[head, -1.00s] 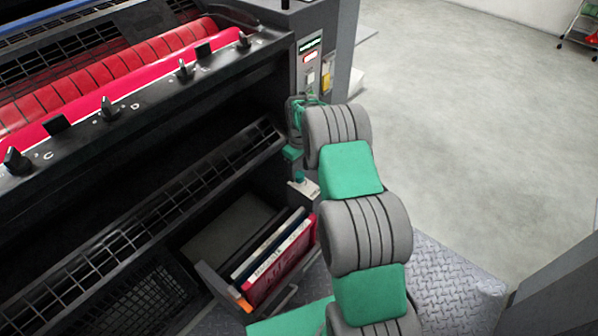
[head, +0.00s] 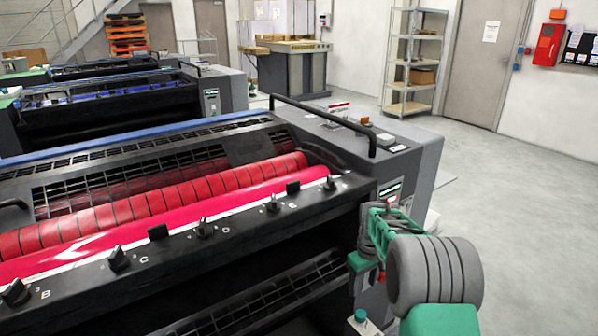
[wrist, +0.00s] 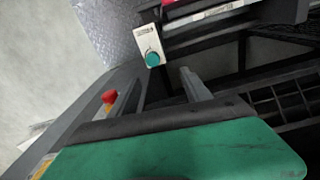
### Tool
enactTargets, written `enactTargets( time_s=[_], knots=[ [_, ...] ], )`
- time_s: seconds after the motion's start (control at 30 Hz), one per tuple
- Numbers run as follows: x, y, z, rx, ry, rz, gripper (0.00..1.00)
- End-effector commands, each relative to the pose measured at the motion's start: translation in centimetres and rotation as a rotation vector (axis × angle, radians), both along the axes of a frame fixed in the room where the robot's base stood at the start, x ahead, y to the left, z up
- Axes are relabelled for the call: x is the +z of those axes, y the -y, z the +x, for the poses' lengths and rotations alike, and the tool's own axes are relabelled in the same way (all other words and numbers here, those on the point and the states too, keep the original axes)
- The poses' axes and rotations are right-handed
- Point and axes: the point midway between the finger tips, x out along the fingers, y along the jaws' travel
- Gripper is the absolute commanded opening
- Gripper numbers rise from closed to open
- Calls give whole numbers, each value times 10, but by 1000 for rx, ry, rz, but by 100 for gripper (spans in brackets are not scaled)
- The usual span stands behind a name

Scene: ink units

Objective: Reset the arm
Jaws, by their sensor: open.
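My gripper (head: 362,272) hangs at the right end of the near printing press (head: 240,195), in front of its control panel (head: 390,192). My grey and green arm reaches to it from the lower right. In the wrist view, the gripper's green body fills the bottom and its grey fingers (wrist: 162,92) stand apart with nothing held between them. The fingertips are partly lost against the dark press.
A white box with a green button (wrist: 150,50) lies beyond the fingers, and a red button (wrist: 108,97) is to their left. More presses (head: 110,105) stand behind. Open concrete floor (head: 520,210) lies to the right, with shelves (head: 412,60) at the back.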

Motion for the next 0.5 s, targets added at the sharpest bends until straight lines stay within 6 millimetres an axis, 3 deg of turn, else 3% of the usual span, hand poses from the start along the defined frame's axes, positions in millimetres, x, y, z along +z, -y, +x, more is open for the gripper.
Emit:
enactTargets(
  time_s=[0.03, 0.2, 0.4, 0.5],
  knots=[
    [51, -8, -11, -22, 22, -1, 56],
    [156, -33, -67, -123, 81, 4, 56],
    [248, -60, -151, -246, 153, 25, 56],
    [279, -70, -195, -307, 188, 40, 56]
  ],
)
